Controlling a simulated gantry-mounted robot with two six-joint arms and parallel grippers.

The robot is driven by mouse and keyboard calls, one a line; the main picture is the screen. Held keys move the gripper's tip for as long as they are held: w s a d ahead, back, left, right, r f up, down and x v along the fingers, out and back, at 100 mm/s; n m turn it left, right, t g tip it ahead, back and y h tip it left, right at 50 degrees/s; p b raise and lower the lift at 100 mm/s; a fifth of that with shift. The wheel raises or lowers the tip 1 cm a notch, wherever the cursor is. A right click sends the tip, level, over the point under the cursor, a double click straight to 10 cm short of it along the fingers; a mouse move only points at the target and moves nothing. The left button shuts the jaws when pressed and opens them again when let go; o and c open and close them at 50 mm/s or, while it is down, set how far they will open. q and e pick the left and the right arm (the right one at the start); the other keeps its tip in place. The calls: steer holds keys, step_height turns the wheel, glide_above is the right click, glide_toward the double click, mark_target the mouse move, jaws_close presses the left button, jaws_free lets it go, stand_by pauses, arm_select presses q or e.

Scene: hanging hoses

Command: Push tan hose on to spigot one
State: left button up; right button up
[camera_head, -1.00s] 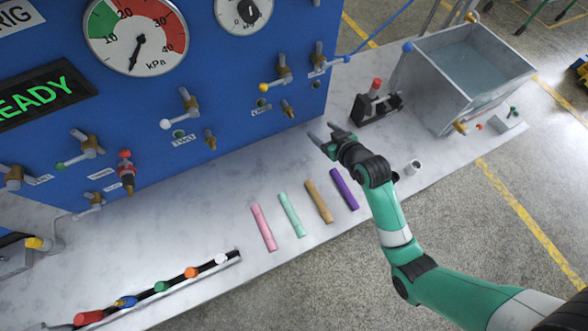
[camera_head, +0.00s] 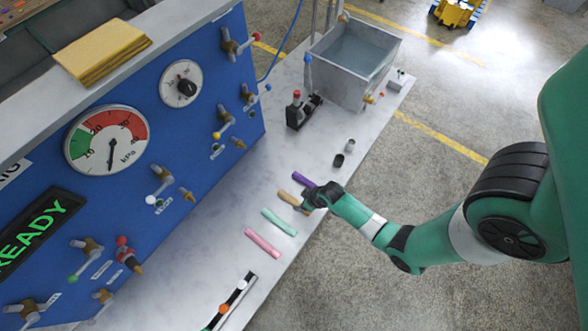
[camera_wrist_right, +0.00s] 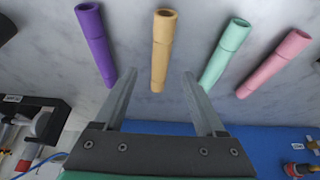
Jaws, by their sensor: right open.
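The tan hose (camera_head: 287,197) lies on the grey bench between the purple hose (camera_head: 303,180) and the mint hose (camera_head: 279,222). My right gripper (camera_head: 304,200) is at the tan hose's near right end. In the right wrist view the fingers (camera_wrist_right: 159,74) are open, one on each side of the tan hose (camera_wrist_right: 160,50), with gaps showing. Several brass spigots, such as one in the middle (camera_head: 187,196) and one further right (camera_head: 239,143), stick out of the blue panel. The labels are too small to read, so I cannot tell which is spigot one. My left gripper is not in view.
Two small cups, one dark (camera_head: 338,160), stand on the bench. A water tank (camera_head: 378,47) and a black stand (camera_head: 302,112) are at the back. The bench between hoses and panel is clear.

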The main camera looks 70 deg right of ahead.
mark_target(296, 202)
steer(key=shift+x, duration=0.95)
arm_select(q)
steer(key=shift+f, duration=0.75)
arm_select(e)
steer(key=b+x, duration=0.2)
steer(key=x, duration=0.3)
steer(key=shift+w, duration=0.2)
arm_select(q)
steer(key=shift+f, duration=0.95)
arm_select(e)
steer(key=shift+r, duration=0.1)
jaws_close()
